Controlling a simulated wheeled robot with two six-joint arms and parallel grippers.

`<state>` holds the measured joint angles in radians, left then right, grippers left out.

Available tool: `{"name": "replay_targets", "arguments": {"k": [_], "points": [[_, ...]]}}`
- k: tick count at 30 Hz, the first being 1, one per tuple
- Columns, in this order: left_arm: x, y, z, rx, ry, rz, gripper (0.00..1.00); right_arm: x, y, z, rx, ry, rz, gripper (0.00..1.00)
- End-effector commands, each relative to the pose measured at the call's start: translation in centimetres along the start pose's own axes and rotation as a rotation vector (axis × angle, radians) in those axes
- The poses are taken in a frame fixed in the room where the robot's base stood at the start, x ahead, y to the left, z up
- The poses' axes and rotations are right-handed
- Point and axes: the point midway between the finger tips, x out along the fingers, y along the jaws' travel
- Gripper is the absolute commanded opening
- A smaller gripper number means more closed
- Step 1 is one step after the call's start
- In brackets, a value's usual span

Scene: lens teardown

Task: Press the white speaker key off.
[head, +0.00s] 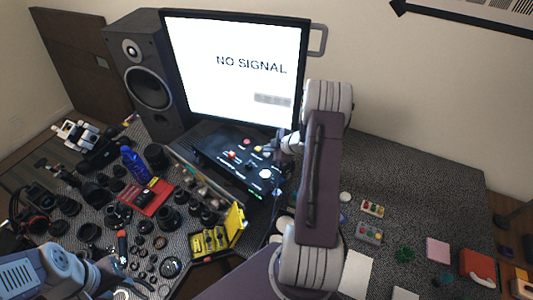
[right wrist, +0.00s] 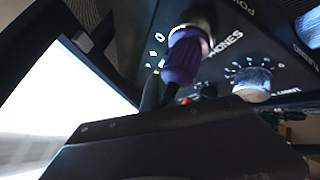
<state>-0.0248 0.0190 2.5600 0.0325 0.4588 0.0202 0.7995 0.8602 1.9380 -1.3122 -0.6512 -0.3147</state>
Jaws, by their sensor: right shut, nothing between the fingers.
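A black control box (head: 225,158) with small coloured keys and knobs stands in front of the monitor in the head view. I cannot pick out the white speaker key for certain in either view. My right gripper (head: 272,150) is over the box's right side, shut and empty, its tips partly hidden by my arm. In the right wrist view my dark gripper body fills the bottom, close to the panel. A pale round knob (right wrist: 252,85) and the word PHONES show there. My left gripper (head: 122,291) is low at the left, too small and cut off to read.
A purple-sleeved plug (right wrist: 182,60) sits at the panel near my right gripper. The lit monitor (head: 235,65) reads NO SIGNAL, with a large speaker (head: 150,80) beside it. Lenses and small parts crowd the left table. A yellow case (head: 210,240) stands open in front.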

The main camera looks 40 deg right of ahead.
Motion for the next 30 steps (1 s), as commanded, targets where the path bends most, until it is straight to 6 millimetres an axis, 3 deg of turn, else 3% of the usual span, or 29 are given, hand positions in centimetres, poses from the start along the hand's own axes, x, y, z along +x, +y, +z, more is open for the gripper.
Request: {"name": "replay_targets", "arguments": {"k": [19,30], "points": [[0.6,0.0,0.1,0.0,0.0,0.0,0.36,0.6,-0.5,0.5,0.0,-0.001,-0.001,0.0],[-0.5,0.0,-0.1,0.0,0.0,0.0,0.36,0.0,0.0,0.0,0.001,0.0,-0.001,0.0]]}}
